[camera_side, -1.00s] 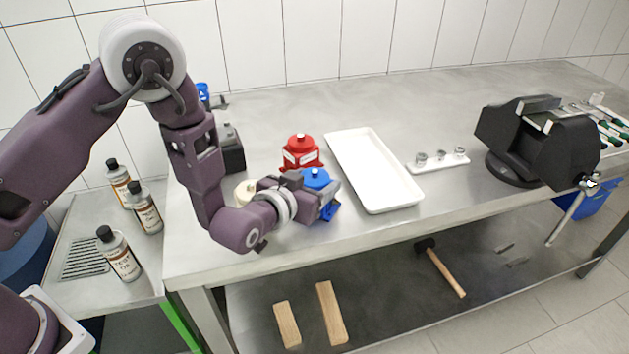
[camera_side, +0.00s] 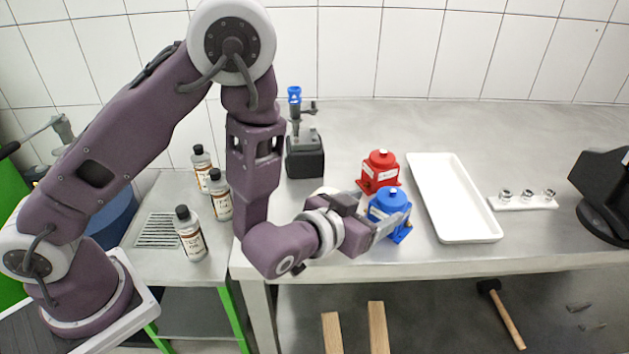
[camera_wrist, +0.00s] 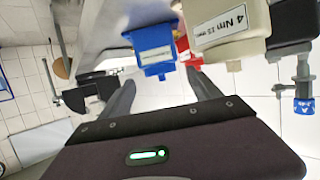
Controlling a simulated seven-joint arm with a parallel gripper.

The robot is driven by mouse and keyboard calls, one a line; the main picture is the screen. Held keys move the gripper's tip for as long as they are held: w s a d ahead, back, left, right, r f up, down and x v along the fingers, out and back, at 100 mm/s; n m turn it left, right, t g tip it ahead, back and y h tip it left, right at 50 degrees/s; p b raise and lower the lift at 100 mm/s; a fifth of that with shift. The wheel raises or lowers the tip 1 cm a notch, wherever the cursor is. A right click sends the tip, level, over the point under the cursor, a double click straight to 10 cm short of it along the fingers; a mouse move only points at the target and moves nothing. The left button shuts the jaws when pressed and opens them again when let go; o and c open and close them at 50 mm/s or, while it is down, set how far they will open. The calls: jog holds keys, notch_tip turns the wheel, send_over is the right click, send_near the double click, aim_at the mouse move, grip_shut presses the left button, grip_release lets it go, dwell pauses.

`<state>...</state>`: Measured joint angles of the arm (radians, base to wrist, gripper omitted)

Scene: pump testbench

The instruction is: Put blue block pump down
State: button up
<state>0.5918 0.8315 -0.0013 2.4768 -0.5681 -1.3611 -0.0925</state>
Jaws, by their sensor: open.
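The blue block pump (camera_side: 388,203) stands upright on the grey bench, just in front of the red pump (camera_side: 381,168). My gripper (camera_side: 398,222) is low beside its near side. In the wrist view, which is upside down, the blue pump (camera_wrist: 153,45) shows beyond the two open fingers of my gripper (camera_wrist: 162,80), roughly in line with the space between them. I cannot tell whether a finger touches it. The red pump is mostly hidden there. A cream pump (camera_wrist: 230,28) with a label sits beside it; my arm hides most of it in the side view.
A white tray (camera_side: 492,230) lies right of the pumps. Beyond it are a small white rack (camera_side: 522,202) with metal fittings and a black vise (camera_side: 602,200). Bottles (camera_side: 190,235) stand on the lower side table.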

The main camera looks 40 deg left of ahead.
jog(key=s+a+r+g+h, duration=0.1)
jog(key=s+a+r+g, duration=0.2)
jog(key=r, duration=0.4)
jog(key=s+a+r+g+h, duration=0.1)
jog(key=s+a+r+g, duration=0.15)
jog(key=s+r, duration=0.35)
jog(key=s+a+r+g+y, duration=0.1)
jog(key=s+a, duration=0.3)
jog(key=s, duration=0.5)
jog(key=s+a+r+g+y, duration=0.1)
jog(key=s+a, duration=0.3)
jog(key=s, duration=0.6)
jog(key=shift+s+a+r+g, duration=0.3)
jog(key=shift+r+g, duration=0.15)
jog(key=shift+r, duration=0.1)
